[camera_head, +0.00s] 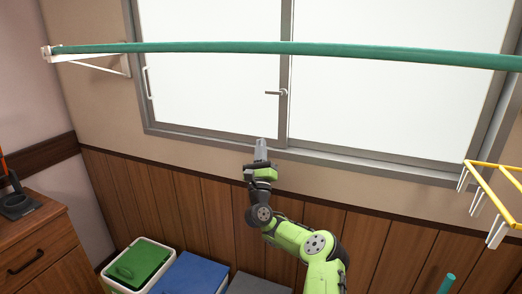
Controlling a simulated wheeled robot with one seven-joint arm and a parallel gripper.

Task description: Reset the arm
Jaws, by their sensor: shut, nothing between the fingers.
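My arm (314,246) is green and black and rises from the bottom of the head view, bent and reaching up and to the left. My gripper (261,148) is at its end, pointing up in front of the lower window frame. Its grey fingers are together, with nothing between them. It is apart from the teal pole above it.
A teal pole (200,47) runs across the top on a white wall bracket (100,60). A yellow rack (495,168) with white clips is at right. Below are a green-lidded bin (140,262), a blue lid (190,275) and a wooden cabinet (35,240) at left.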

